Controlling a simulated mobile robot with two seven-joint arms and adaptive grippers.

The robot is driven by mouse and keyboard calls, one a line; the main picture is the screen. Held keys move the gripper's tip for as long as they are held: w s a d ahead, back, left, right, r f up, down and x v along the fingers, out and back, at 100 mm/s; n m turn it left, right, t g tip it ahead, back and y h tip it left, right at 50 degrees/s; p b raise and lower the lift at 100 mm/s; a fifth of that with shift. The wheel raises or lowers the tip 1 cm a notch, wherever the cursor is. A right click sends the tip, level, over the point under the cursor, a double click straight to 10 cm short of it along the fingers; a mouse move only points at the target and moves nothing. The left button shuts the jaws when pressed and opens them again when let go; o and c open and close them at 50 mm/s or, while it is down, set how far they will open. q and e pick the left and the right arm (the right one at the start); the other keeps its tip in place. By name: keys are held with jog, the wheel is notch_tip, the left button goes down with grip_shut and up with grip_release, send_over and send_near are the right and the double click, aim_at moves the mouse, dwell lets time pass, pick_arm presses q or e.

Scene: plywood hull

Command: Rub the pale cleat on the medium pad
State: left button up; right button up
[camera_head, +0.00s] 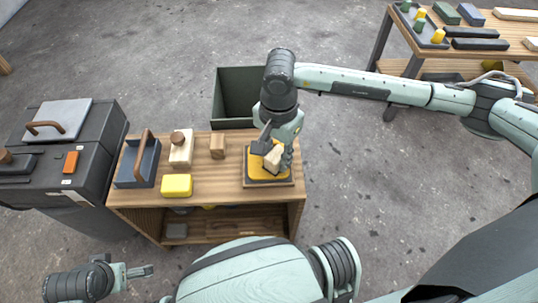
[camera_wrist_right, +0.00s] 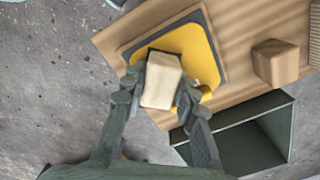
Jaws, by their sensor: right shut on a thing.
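The pale cleat (camera_wrist_right: 161,80) is a light wooden block between the fingers of my right gripper (camera_wrist_right: 158,98), which is shut on it. In the head view the right gripper (camera_head: 274,150) reaches down over the right end of the small wooden table, with the cleat (camera_head: 273,157) low over a yellow pad. The yellow pad (camera_head: 256,171) lies on a dark base; it also shows in the right wrist view (camera_wrist_right: 204,62). Whether the cleat touches the pad I cannot tell. My left gripper (camera_head: 140,271) is at the lower left, away from the table, its fingers small and close together.
On the table stand a brown wooden block (camera_head: 218,146), a pale block with a round knob (camera_head: 181,150), a yellow sponge-like block (camera_head: 177,186) and a dark tray with a handle (camera_head: 137,165). An open dark bin (camera_head: 231,97) stands behind. A black case (camera_head: 62,150) is at left.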

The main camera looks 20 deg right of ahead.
aim_at(261, 165)
jog(key=shift+w+a+b, duration=0.25)
jog(key=shift+a+b, duration=0.1)
jog(key=shift+a, duration=0.5)
jog(key=shift+w+a+b, duration=0.25)
jog(key=shift+a+b, duration=0.05)
jog(key=shift+a, duration=0.55)
jog(key=shift+s+d+b, duration=0.25)
jog(key=shift+d+b, duration=0.05)
jog(key=shift+d, duration=0.55)
jog(key=shift+s+d+b, duration=0.25)
jog(key=shift+d+b, duration=0.05)
jog(key=shift+d, duration=0.55)
jog(key=shift+w+a+b, duration=0.25)
jog(key=shift+a+b, duration=0.05)
jog(key=shift+a, duration=0.55)
jog(key=shift+w+a+b, duration=0.25)
jog(key=shift+a+b, duration=0.05)
jog(key=shift+a, duration=0.55)
jog(key=shift+s+d+f+b, duration=0.1)
jog(key=shift+s+d+b, duration=0.15)
jog(key=shift+d, duration=0.35)
jog(key=shift+s+d+b, duration=0.1)
jog(key=shift+d+b, duration=0.1)
jog(key=shift+d, duration=0.35)
jog(key=shift+s+d+f+b, duration=0.1)
jog(key=shift+s+d+b, duration=0.15)
jog(key=shift+d, duration=0.35)
jog(key=shift+w+r+p, duration=0.1)
jog(key=shift+r+p, duration=1.6)
jog(key=shift+r, duration=1.9)
